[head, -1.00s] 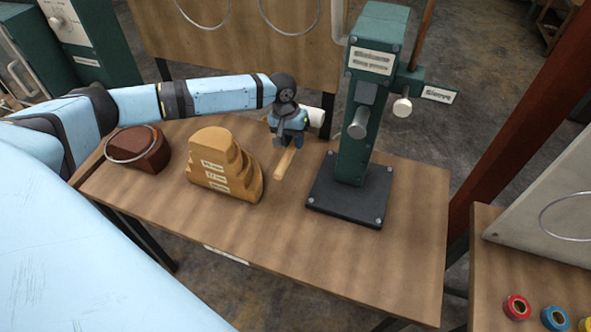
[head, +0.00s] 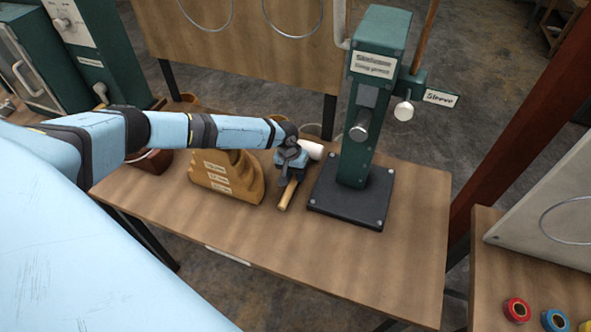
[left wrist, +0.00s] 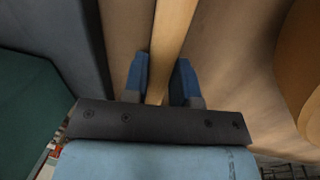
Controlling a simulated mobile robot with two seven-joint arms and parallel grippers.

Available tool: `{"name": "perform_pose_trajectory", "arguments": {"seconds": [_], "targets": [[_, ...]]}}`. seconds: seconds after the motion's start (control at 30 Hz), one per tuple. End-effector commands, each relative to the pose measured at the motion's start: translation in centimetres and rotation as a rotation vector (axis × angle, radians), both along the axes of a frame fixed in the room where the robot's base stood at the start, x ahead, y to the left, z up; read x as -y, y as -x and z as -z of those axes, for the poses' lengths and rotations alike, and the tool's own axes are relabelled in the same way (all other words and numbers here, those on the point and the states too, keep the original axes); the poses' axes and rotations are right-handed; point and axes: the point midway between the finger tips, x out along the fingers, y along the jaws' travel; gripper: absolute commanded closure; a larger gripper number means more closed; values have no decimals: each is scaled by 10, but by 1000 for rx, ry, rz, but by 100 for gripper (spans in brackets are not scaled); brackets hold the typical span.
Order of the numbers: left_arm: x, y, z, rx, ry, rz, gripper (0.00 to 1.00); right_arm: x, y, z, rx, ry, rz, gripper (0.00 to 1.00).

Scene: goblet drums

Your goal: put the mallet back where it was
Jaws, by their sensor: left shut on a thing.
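The mallet has a white head (head: 312,150) and a pale wooden handle (head: 287,195). My left gripper (head: 290,174) is shut on the mallet's handle, between the tan stepped block and the green press. In the left wrist view the handle (left wrist: 173,35) runs between the two blue fingers (left wrist: 160,80). The mallet is low over the wooden table (head: 330,250), with its head toward the back edge. I cannot tell whether it touches the tabletop. My right gripper is not in view.
The green press (head: 356,150) with its black base (head: 350,205) stands close right of the mallet. The stepped block (head: 225,180) stands to the left, partly behind my left arm. A dark red-brown block (head: 150,162) is farther left. The table's front right is clear.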

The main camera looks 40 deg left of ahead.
Motion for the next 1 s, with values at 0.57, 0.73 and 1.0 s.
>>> {"name": "perform_pose_trajectory", "arguments": {"seconds": [0.57,0.73,1.0], "targets": [[-2,0,-7,0,0,-1,49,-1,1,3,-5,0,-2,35],[-7,1,-35,2,2,0,49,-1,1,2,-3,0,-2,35],[-17,4,-91,2,0,1,49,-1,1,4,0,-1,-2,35]]}}
